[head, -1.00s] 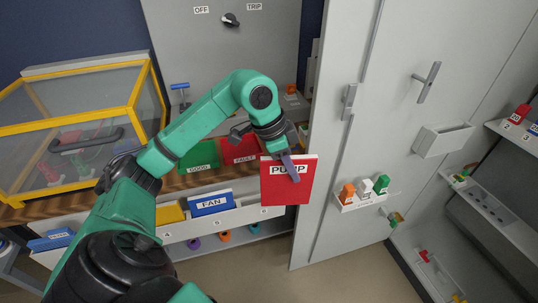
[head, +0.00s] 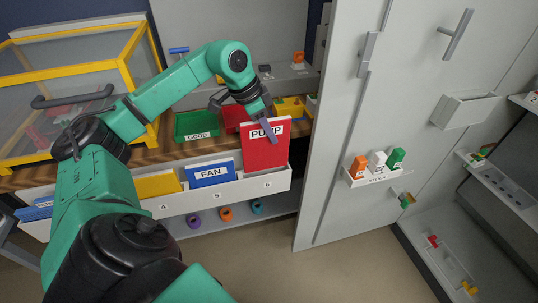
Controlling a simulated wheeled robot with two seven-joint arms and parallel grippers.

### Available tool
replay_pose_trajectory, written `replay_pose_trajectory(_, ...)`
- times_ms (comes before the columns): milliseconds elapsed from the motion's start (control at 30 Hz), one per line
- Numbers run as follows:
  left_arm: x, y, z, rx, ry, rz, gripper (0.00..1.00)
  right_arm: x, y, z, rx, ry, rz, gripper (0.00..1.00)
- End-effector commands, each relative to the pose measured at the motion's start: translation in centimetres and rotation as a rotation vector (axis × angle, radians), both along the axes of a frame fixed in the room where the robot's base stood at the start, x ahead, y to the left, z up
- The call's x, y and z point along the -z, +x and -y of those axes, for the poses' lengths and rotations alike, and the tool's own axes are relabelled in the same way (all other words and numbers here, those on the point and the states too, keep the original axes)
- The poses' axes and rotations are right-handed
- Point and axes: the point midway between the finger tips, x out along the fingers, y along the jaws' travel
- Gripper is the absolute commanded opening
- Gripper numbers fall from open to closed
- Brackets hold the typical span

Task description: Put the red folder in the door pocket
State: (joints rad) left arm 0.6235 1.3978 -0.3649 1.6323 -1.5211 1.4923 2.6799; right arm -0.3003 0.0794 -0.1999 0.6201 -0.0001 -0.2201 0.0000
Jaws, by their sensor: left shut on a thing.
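The red folder (head: 266,152), labelled PUMP, is upright at the right end of the white folder rack (head: 240,196), above the number 6. I cannot tell whether its lower edge sits inside the slot or just over it. My left gripper (head: 269,131) is shut on the folder's upper part, with a finger across its front face. The door pocket (head: 465,111), a pale open-topped box, is fixed to the grey door (head: 345,215) at the right; no folder shows in it. My right gripper is not in view.
A blue FAN folder (head: 211,173) and a yellow folder (head: 158,184) stand left in the rack. A small shelf (head: 378,179) with orange, white and green blocks juts from the door. A green GOOD bin (head: 197,126) is behind. A door handle (head: 456,36) sticks out above the pocket.

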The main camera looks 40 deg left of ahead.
Motion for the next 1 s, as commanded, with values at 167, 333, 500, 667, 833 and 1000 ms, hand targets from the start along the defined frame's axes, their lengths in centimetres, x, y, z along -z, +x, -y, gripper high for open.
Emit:
replay_pose_trajectory(167,4.0,-0.1,0.0,0.000,0.002,-0.002,0.00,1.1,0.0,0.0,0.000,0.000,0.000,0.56)
replay_pose_trajectory(333,5.8,0.0,0.0,0.000,0.000,0.000,0.00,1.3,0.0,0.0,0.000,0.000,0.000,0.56)
replay_pose_trajectory(500,8.5,-0.1,0.0,0.001,-0.001,-0.004,0.00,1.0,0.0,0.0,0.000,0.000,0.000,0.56)
replay_pose_trajectory(667,9.8,0.0,0.0,0.000,0.001,0.003,0.00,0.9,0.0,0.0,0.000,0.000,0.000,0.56)
replay_pose_trajectory(833,9.9,0.0,0.0,0.001,0.000,0.002,0.00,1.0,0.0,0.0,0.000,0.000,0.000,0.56)
replay_pose_trajectory(1000,10.4,0.0,0.0,0.000,0.000,0.001,0.00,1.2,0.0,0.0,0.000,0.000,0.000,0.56)
